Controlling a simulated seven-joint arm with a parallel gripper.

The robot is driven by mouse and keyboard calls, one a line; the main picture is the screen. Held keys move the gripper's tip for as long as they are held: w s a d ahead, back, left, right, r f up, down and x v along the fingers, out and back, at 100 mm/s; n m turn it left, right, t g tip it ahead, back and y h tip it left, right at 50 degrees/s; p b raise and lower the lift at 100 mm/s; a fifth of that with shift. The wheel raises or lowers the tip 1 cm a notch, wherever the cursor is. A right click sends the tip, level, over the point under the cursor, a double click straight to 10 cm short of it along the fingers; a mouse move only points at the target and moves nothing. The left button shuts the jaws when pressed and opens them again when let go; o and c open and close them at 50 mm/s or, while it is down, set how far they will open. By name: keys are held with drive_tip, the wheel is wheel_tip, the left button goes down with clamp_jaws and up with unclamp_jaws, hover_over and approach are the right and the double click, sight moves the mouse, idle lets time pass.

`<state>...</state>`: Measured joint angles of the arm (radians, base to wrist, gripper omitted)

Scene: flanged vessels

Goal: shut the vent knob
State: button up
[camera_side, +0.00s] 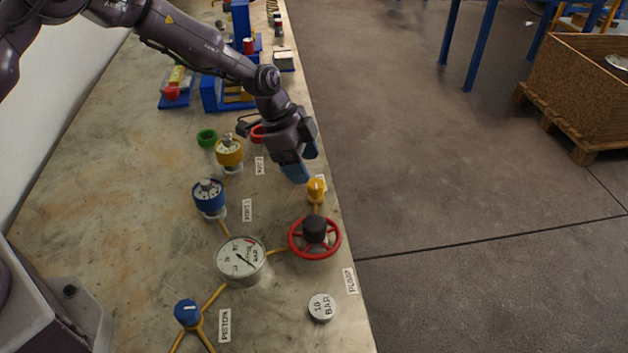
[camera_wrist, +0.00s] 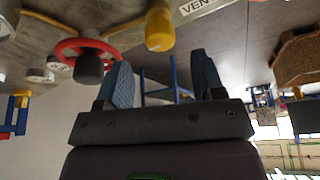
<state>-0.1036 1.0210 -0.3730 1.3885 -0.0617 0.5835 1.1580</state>
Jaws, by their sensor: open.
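The vent knob, a small yellow knob (camera_side: 316,190), stands near the bench's right edge in the side view, just behind the red handwheel. In the wrist view the yellow knob (camera_wrist: 160,28) is at the top centre, beside a partly cut-off label reading "VEN" (camera_wrist: 197,6). My gripper (camera_side: 297,172) is above and slightly left of the knob in the side view, its blue fingers pointing down. In the wrist view my gripper (camera_wrist: 163,75) is open, with nothing between its fingers. The knob lies beyond the fingertips, and I see no contact.
The red handwheel (camera_side: 329,252) with its black hub is close in front of the knob. A pressure gauge (camera_side: 241,261), blue piston knob (camera_side: 187,313), blue-ringed fitting (camera_side: 209,198) and yellow-ringed fitting (camera_side: 229,152) stand nearby. The bench's left side is mostly clear.

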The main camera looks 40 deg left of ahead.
sight(314, 183)
drive_tip(key=x, duration=0.5)
drive_tip(key=shift+d+f, duration=0.15)
drive_tip(key=shift+f, duration=0.05)
drive_tip(key=c, duration=0.9)
